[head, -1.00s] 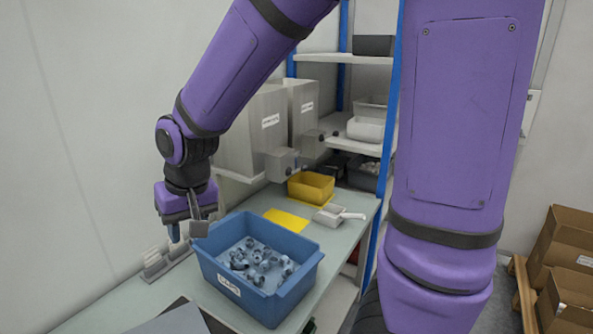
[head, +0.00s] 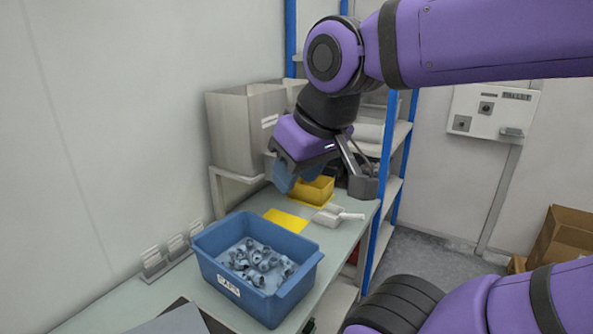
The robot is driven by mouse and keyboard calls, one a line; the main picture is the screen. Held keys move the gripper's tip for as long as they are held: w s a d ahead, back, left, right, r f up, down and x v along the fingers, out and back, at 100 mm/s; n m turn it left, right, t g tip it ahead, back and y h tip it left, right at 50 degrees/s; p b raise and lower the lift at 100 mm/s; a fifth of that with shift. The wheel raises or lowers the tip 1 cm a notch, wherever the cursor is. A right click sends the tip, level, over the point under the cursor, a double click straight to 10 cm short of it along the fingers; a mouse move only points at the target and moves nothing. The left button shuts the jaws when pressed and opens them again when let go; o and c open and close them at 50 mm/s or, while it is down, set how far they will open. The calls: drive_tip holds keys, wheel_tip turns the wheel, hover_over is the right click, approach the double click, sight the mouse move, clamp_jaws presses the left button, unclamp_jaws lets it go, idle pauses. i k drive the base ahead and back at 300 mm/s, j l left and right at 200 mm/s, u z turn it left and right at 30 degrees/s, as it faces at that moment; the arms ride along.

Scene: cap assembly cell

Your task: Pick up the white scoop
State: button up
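The white scoop (head: 329,216) lies on the bench in the head view, right of the yellow mat, with its handle pointing right. My gripper (head: 323,188) hangs above and behind the scoop, in front of the yellow bin. Its blue finger on the left and dark grey finger on the right stand well apart. The yellow bin shows between them and I see nothing held. The gripper does not touch the scoop, and the scoop is in plain sight.
A blue bin (head: 215,272) of caps stands at the front of the bench. The yellow mat (head: 287,221) lies bare behind it. The yellow bin (head: 318,192) is behind the scoop. Grey dispensers (head: 240,130) stand at the back left, and a blue-posted shelf (head: 388,160) at the right.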

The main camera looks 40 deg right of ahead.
sight(331, 215)
drive_tip(key=l+z, duration=0.25)
drive_tip(key=z, duration=0.25)
drive_tip(key=j+z, duration=0.1)
drive_tip(key=z, duration=0.3)
drive_tip(key=j+z, duration=0.15)
drive_tip(key=z, duration=0.2)
drive_tip(key=i+l, duration=0.2)
drive_tip(key=l, duration=0.15)
drive_tip(key=i+l, duration=0.4)
drive_tip(key=l, duration=0.15)
drive_tip(key=i+l, duration=0.85)
drive_tip(key=l, duration=0.25)
drive_tip(key=i+l+u, duration=0.1)
drive_tip(key=u, duration=0.35)
drive_tip(key=l+u, duration=0.15)
drive_tip(key=u, duration=0.25)
drive_tip(key=i+l+u, duration=0.1)
drive_tip(key=u, duration=0.35)
drive_tip(key=l, duration=0.1)
